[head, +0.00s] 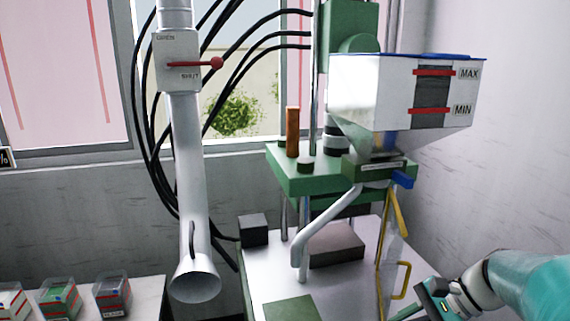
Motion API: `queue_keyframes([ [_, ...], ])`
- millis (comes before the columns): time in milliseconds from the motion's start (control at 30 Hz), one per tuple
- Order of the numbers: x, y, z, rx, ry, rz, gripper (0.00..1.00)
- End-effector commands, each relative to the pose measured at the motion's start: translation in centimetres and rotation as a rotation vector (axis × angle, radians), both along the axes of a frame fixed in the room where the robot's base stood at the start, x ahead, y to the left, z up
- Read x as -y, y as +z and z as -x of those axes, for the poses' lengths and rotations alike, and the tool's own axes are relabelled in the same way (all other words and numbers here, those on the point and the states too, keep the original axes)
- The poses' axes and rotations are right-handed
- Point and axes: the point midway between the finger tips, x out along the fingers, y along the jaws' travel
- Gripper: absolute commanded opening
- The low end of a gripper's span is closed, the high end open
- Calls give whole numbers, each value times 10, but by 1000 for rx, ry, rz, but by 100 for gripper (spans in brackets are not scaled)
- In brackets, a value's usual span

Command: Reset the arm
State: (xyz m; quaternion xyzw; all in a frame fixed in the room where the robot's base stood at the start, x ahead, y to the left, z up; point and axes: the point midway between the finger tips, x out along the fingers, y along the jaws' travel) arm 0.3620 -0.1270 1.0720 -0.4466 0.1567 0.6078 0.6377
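My arm reaches in from the lower right in the head view, teal with a white wrist. The teal and dark body of my gripper (425,302) is at the bottom edge, to the right of the machine table (262,276). Its fingertips are hardly visible, so I cannot tell whether it is open or shut or holds anything. A yellow handle (402,281) on a clear guard stands just left of my gripper in the picture.
A green moulding machine (300,172) carries a white hopper (365,88) marked MAX and MIN. A white pipe (187,160) with a red OPEN/SHUT lever (200,64) hangs left. Several small bins, including a green one (60,298), stand lower left. Black cables hang behind.

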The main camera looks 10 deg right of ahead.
Motion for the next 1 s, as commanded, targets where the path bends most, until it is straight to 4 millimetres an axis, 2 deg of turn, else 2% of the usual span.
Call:
queue_keyframes([
  [33, -20, 5, 6, 31, 82, 79, 33],
  [200, -63, 10, 28, 149, 350, 351, 33],
  [500, -111, 25, 63, 454, 810, 807, 33],
  [700, -125, 35, 74, 622, 999, 1006, 33],
  [1000, -127, 37, 75, 654, 1034, 1044, 33],
])
